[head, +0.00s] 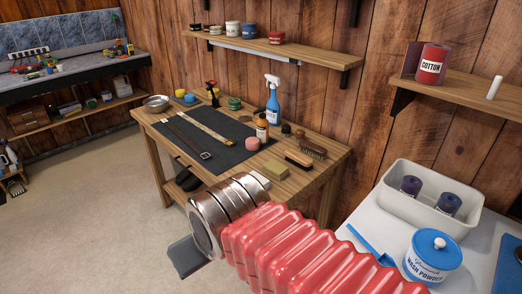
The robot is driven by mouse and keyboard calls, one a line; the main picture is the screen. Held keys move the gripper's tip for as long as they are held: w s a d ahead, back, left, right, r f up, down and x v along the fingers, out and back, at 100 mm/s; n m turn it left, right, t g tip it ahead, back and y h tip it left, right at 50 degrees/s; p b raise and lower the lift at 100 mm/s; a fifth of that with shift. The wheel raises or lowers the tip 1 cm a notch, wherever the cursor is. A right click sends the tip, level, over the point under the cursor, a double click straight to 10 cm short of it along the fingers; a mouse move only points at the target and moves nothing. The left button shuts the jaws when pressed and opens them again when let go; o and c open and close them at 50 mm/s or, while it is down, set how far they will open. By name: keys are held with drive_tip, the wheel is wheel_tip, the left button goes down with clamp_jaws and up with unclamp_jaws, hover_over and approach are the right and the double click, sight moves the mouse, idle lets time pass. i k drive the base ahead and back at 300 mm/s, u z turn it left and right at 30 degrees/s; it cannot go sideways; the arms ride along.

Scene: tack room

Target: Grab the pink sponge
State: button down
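A small rounded pink piece (252,143), which looks like the pink sponge, lies on the wooden workbench (325,170), by the right edge of a dark mat (228,152). My arm, with a red ribbed sleeve and silver rings, reaches in from the lower right, in front of the bench. Its silver end (207,222) is left of and below the pink piece in the picture, apart from it. I cannot make out two fingertips. A flat dark grey piece (187,258) shows beside the silver end, and I cannot tell whether it belongs to my gripper.
Near the pink piece stand an amber bottle (262,130), a blue spray bottle (272,103), yellowish blocks (275,170) and brushes (313,148). Straps (187,136) lie on the mat. At right, a white table holds a bin (420,208) and a wash powder jar (432,255).

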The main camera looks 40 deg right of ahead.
sight(252, 142)
drive_tip(key=k, duration=0.65)
drive_tip(key=u, duration=1.2)
drive_tip(key=i, duration=1.15)
drive_tip(key=z, duration=2.55)
drive_tip(key=i, duration=0.1)
drive_tip(key=u, duration=0.05)
